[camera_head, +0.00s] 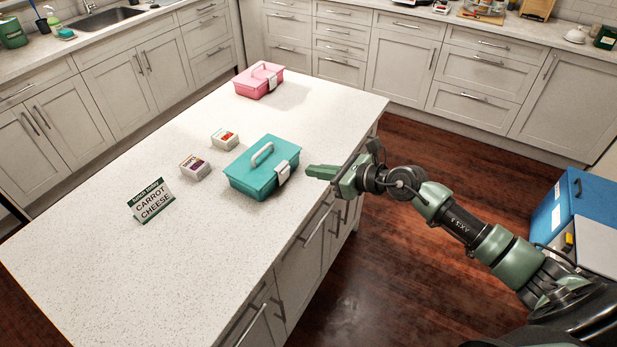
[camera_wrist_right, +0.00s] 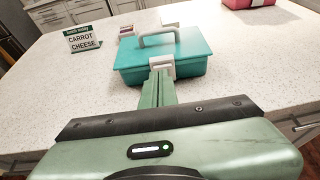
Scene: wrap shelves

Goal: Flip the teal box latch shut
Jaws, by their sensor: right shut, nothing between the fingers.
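The teal box (camera_head: 262,168) stands on the white island counter with its lid down and a pale handle on top. Its white latch (camera_head: 284,172) is on the side facing my right arm. My right gripper (camera_head: 308,171) is shut and empty, pointing at the latch from the right. In the right wrist view, the teal box (camera_wrist_right: 165,55) lies straight ahead, and the fingertips (camera_wrist_right: 161,74) overlap the lower part of the white latch (camera_wrist_right: 161,63). I cannot tell whether they touch it. My left gripper is not in view.
A pink box (camera_head: 258,82) stands at the counter's far end. Two small labelled blocks, one red-marked (camera_head: 224,139) and one purple-marked (camera_head: 194,168), sit left of the teal box. A "CARROT CHEESE" sign (camera_head: 152,201) stands farther left. The near counter is clear.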

